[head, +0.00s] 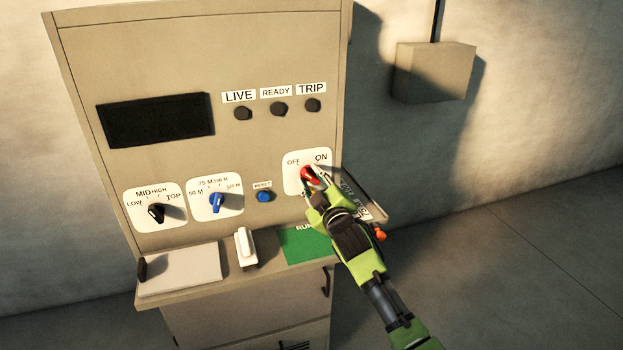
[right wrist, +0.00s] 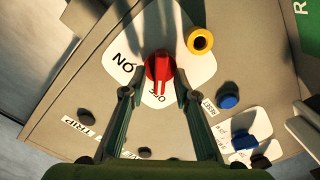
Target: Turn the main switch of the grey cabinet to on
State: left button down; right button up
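The grey cabinet (head: 210,60) fills the middle of the head view. Its red main switch (head: 308,175) sits on a white plate marked OFF and ON. In the right wrist view the red knob (right wrist: 158,68) has a pale pointer line towards OFF. My right gripper (head: 317,188) is at the switch and hides part of it and its plate. In the right wrist view its two fingers (right wrist: 155,90) are spread, one on each side of the knob; contact with it cannot be made out. My left gripper is not in view.
The LIVE lamp (head: 243,113), READY lamp (head: 278,109) and TRIP lamp (head: 313,105) are dark. A blue reset button (head: 264,196) and a blue selector (head: 217,203) are left of the switch. A yellow-ringed part (right wrist: 199,41) is close to the knob. A ledge with a white handle (head: 245,247) juts out below.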

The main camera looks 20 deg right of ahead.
grip_shut()
jog(key=shift+m, duration=0.3)
jog(key=m, duration=0.6)
jog(key=shift+d, duration=0.15)
jog(key=m+p, duration=0.1)
jog(key=m, duration=0.4)
jog(key=shift+d+m, duration=0.15)
jog(key=shift+m, duration=0.25)
jog(key=m+p, duration=0.1)
jog(key=m, duration=0.4)
jog(key=shift+d+f, duration=0.15)
jog(key=shift+m, duration=0.4)
